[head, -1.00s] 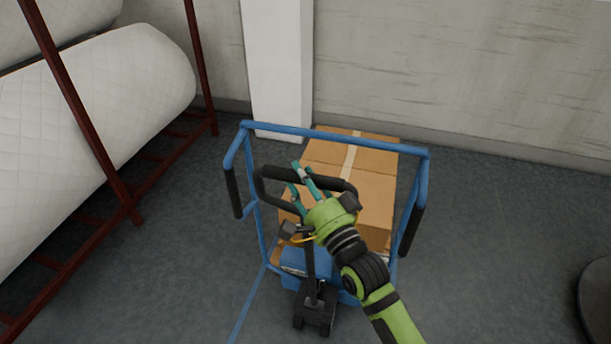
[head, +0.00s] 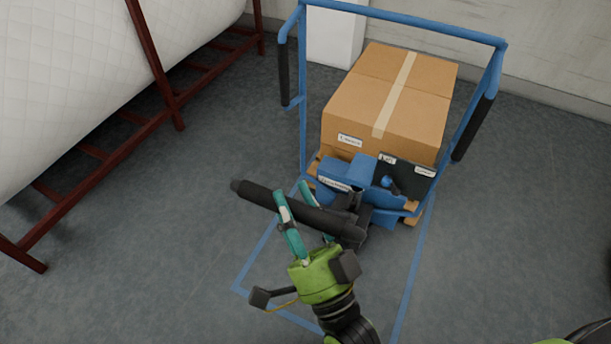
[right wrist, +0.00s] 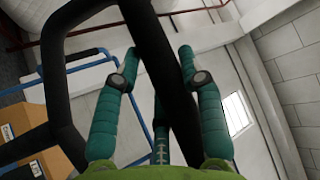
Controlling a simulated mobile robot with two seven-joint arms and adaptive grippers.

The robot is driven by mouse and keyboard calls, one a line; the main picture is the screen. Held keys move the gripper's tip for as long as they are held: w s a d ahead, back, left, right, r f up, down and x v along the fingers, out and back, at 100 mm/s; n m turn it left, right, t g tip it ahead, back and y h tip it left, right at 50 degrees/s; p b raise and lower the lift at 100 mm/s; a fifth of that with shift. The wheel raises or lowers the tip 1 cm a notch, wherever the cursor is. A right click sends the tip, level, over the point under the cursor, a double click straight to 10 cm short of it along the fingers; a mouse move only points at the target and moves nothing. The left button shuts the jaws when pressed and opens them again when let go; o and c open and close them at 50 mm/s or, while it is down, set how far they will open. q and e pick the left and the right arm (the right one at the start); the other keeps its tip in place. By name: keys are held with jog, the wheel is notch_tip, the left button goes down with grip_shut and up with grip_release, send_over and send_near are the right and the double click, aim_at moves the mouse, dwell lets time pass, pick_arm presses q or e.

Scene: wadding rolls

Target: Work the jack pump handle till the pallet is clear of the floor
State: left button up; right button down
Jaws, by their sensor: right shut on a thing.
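The black pump handle (head: 262,199) is tipped down towards me, its grip bar lying across the view in front of the jack. My right gripper (head: 297,198) has its teal fingers closed around that bar. In the right wrist view, the fingers lie on both sides of the black handle bar (right wrist: 150,50). The blue pallet jack (head: 375,181) stands at the near end of the wooden pallet (head: 411,219), which shows only as small edges under the load. I cannot tell whether the pallet touches the floor. My left gripper is not in view.
A large taped cardboard box (head: 400,95) sits on the pallet. A blue tubular frame (head: 410,17) with black grips rises around it. A dark red rack (head: 150,60) with white quilted rolls (head: 80,80) stands left. Blue lines mark the floor; grey floor is open on both sides.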

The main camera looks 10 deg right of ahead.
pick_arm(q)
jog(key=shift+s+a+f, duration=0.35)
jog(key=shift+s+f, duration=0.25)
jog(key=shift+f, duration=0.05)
pick_arm(e)
jog(key=shift+s+a+f+n+g, duration=0.1)
jog(key=shift+s+a+f, duration=0.15)
jog(key=shift+f, duration=0.25)
jog(key=shift+s+a+f+n+g, duration=0.1)
jog(key=shift+s+f, duration=0.1)
jog(key=shift+f, duration=0.3)
jog(key=shift+s+a+f+n+g, duration=0.1)
jog(key=shift+s+a+f, duration=0.15)
jog(key=shift+f, duration=0.25)
jog(key=c, duration=0.8)
grip_release()
jog(key=shift+d, duration=0.1)
jog(key=shift+o, duration=0.3)
jog(key=shift+w+d, duration=0.1)
jog(key=shift+w, duration=0.15)
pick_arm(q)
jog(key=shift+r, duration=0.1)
pick_arm(e)
jog(key=shift+r, duration=0.1)
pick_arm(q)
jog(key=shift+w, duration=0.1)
